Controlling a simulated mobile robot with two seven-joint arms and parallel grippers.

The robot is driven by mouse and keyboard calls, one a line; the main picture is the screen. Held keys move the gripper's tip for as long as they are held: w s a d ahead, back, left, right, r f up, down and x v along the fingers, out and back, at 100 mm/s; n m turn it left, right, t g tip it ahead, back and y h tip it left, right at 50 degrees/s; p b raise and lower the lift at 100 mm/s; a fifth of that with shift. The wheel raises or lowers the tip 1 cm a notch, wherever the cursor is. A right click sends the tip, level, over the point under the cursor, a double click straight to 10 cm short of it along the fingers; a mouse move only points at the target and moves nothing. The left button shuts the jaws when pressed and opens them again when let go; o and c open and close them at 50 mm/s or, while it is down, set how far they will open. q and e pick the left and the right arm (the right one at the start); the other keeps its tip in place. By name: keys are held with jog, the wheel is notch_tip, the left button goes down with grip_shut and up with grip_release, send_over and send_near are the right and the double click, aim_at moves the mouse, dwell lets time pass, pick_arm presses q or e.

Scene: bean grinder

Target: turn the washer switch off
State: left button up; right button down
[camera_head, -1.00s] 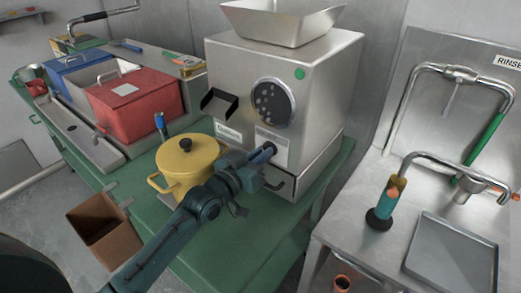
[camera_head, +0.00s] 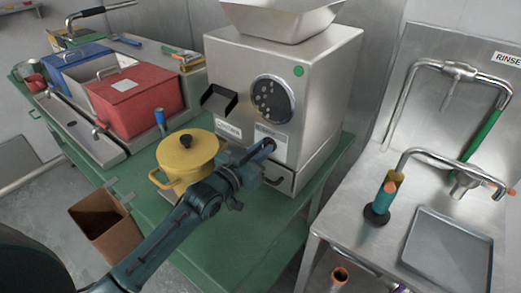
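No part clearly marked as a washer switch can be made out. The steel washing station (camera_head: 352,215) stands on the right, with a "RINSE" sign (camera_head: 507,60), a curved tap (camera_head: 435,158) with small orange ends, and a hose with a green grip (camera_head: 484,138). My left gripper (camera_head: 262,160) is at the lower front of the steel grinder (camera_head: 335,95), beside its label and above the drawer handle, well left of the washing station. Whether its fingers are open, or touch the grinder, cannot be told. My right gripper is not in view.
A yellow lidded pot (camera_head: 187,157) stands on the green table (camera_head: 260,235) beside my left arm. Red (camera_head: 135,105) and blue (camera_head: 75,65) bins stand further left. A brown box (camera_head: 110,230) is below the table. A teal-orange cylinder (camera_head: 384,197) stands by a grey tray (camera_head: 450,255).

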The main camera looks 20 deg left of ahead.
pick_arm(q)
jog(key=o, duration=0.4)
jog(key=shift+s, duration=0.1)
jog(key=b+v, duration=0.1)
jog(key=v, duration=1.2)
